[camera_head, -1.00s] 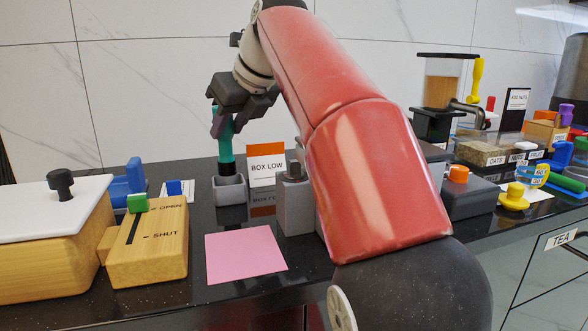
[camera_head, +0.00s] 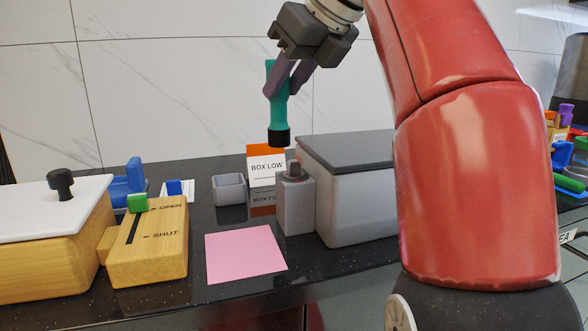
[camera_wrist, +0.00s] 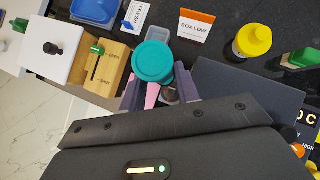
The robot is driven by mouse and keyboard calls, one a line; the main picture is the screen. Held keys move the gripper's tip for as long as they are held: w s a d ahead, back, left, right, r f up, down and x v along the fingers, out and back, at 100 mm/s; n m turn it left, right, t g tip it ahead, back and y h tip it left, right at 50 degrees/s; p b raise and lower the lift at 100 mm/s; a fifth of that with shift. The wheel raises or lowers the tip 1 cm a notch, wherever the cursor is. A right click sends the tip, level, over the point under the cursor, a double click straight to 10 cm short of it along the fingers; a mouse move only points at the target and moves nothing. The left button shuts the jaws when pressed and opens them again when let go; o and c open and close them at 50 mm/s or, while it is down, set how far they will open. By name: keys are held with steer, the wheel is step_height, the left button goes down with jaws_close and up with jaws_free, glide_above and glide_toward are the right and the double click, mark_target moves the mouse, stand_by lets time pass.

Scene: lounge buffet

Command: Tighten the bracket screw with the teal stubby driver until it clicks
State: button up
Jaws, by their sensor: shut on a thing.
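My gripper (camera_head: 284,84) is shut on the teal stubby driver (camera_head: 278,108) and holds it in the air, slightly tilted, with its black tip end down. The driver's round teal end (camera_wrist: 153,62) shows between my fingers in the wrist view. The bracket (camera_head: 296,207) is a grey post at the front left of a grey box, with a dark screw head (camera_head: 295,168) on top. The driver's black end is above and slightly left of the screw head in the head view, apart from it.
The small grey open holder (camera_head: 229,190) stands left of the BOX LOW sign (camera_head: 267,166). The lidded grey box (camera_head: 350,200) is right of the bracket. A pink sheet (camera_head: 245,255) lies in front. A wooden OPEN/SHUT slider block (camera_head: 150,250) stands at left.

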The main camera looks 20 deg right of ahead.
mark_target(288, 133)
steer(key=shift+s+d+r, duration=0.95)
steer(key=shift+s, duration=0.25)
step_height(288, 133, down, 2)
steer(key=shift+a+f+b, duration=0.1)
steer(key=shift+b, duration=0.8)
steer(key=shift+f+b, duration=0.45)
steer(key=shift+f, duration=0.05)
steer(key=shift+p, duration=0.5)
steer(key=shift+f+b, duration=0.75)
steer(key=shift+f, duration=0.2)
steer(key=shift+f+b, duration=0.35)
steer(key=shift+f, duration=0.15)
steer(key=o, duration=1.2)
